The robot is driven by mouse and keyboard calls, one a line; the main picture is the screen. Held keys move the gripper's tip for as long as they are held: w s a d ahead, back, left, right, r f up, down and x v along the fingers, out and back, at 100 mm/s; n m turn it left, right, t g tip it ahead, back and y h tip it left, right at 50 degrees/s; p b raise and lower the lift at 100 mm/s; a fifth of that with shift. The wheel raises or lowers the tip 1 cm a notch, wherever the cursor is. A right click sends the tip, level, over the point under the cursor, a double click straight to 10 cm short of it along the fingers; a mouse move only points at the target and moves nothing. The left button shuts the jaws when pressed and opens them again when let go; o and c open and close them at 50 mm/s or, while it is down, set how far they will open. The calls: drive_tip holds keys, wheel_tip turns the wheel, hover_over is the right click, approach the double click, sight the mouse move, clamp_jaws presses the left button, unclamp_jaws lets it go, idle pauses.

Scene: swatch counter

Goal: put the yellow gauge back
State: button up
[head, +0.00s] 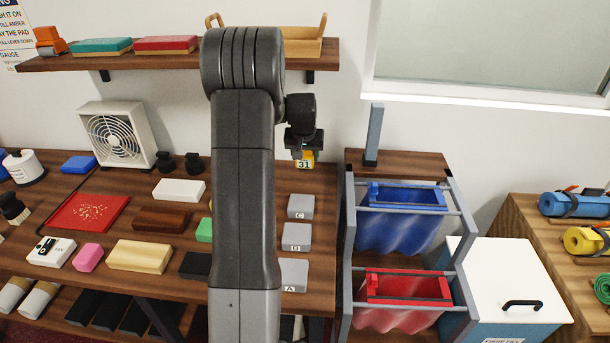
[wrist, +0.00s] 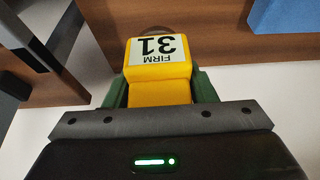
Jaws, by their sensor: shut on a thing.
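The yellow gauge (head: 304,160) is a small yellow block with a white label reading 31. It also shows in the wrist view (wrist: 157,70), where its label reads FIRM 31, upside down. My gripper (head: 304,152) is shut on the gauge, its green fingers on either side of it in the wrist view. In the head view it holds the gauge in front of the wall, over the back right part of the counter (head: 328,190). My arm hides the middle of the counter.
Grey blocks marked C (head: 301,206), B (head: 296,237) and A (head: 293,274) stand along the counter's right side. A blue bin (head: 400,225) and a red bin (head: 405,310) hang in a frame to the right.

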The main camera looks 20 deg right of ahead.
sight(304, 157)
drive_tip(key=shift+f, duration=3.3)
drive_tip(key=o, duration=0.9)
drive_tip(key=shift+c, duration=0.2)
drive_tip(key=shift+p, duration=0.3)
drive_tip(key=shift+r, duration=0.25)
drive_tip(key=b+v, duration=0.1)
drive_tip(key=v, duration=1)
drive_tip(key=shift+s+a+r, duration=0.1)
drive_tip(key=shift+s+r, duration=0.1)
drive_tip(key=shift+r, duration=0.1)
